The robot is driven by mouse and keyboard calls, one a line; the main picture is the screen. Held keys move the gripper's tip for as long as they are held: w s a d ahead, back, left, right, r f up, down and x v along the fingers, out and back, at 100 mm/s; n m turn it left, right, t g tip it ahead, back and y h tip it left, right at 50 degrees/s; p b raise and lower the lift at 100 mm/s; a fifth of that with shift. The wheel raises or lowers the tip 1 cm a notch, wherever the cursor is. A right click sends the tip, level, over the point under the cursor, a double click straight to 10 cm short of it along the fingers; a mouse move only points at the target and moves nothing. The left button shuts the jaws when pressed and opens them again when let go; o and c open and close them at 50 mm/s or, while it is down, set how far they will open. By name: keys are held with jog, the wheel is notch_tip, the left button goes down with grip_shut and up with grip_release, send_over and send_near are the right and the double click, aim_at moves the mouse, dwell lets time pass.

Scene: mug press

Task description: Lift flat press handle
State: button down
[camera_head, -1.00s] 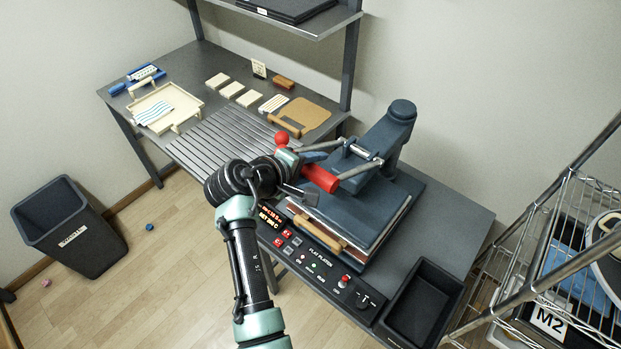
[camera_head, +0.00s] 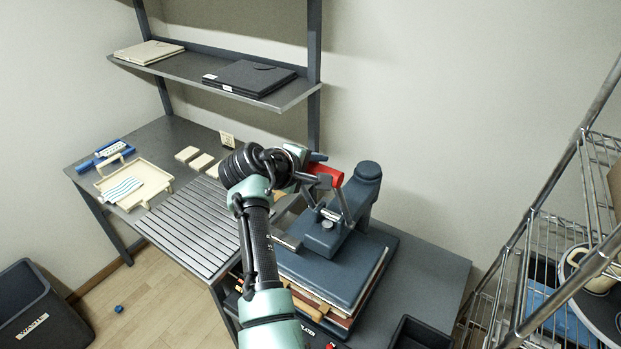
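The flat press (camera_head: 340,262) stands on the right part of the workbench, a dark blue-grey block with a post at its back. Its red handle (camera_head: 326,174) is raised on metal link arms above the upper platen. My gripper (camera_head: 318,168) is at the handle's left end; its fingers are mostly hidden behind my wrist, so I cannot tell whether they are closed on the handle. Layered sheets and a tan wooden edge (camera_head: 310,300) show between the press plates at the front.
A slatted grey surface (camera_head: 190,228) lies left of the press. A cream tray (camera_head: 158,181) with a striped cloth sits farther left. A shelf (camera_head: 190,68) overhangs the bench's back. A black bin (camera_head: 420,335) is front right, and a wire rack (camera_head: 540,240) stands at the right.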

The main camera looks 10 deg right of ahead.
jog(key=shift+d+f, duration=0.15)
jog(key=shift+f, duration=0.15)
dwell(0.4)
jog(key=c, duration=0.8)
grip_release()
jog(key=o, duration=0.3)
jog(key=shift+w, duration=0.15)
jog(key=shift+r, duration=0.1)
jog(key=b+v, duration=0.3)
jog(key=v, duration=1)
jog(key=shift+d+b, duration=0.1)
jog(key=shift+b, duration=0.3)
